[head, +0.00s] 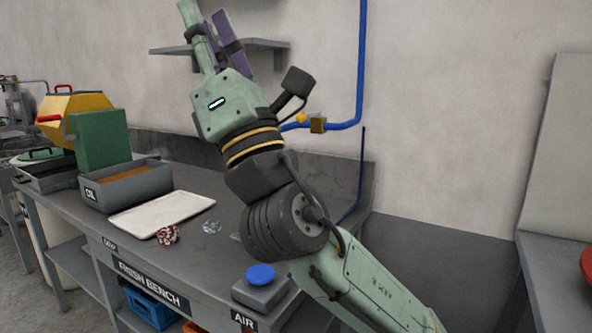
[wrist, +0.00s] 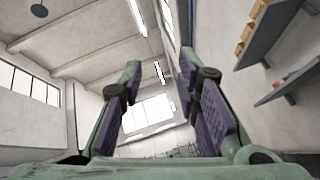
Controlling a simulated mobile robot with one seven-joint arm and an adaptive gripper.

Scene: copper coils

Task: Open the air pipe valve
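A blue air pipe (head: 361,62) runs down the wall and bends left to a brass valve body (head: 318,125). A small orange-yellow part (head: 301,118) sits beside the valve body; the left end of the pipe is hidden behind my arm. My gripper (head: 211,14) is above and left of the valve, apart from it, and points up. In the wrist view my gripper (wrist: 160,66) has its two purple-padded fingers wide apart with nothing between them. The valve does not show in the wrist view. I cannot make out the valve handle's position.
A wall shelf (head: 262,44) is close behind my gripper. Below, the bench (head: 190,262) holds a white tray (head: 150,222), a grey bin (head: 128,192), a red-and-white clump (head: 167,235) and a blue button (head: 260,275) above the AIR label. The wall right of the pipe is clear.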

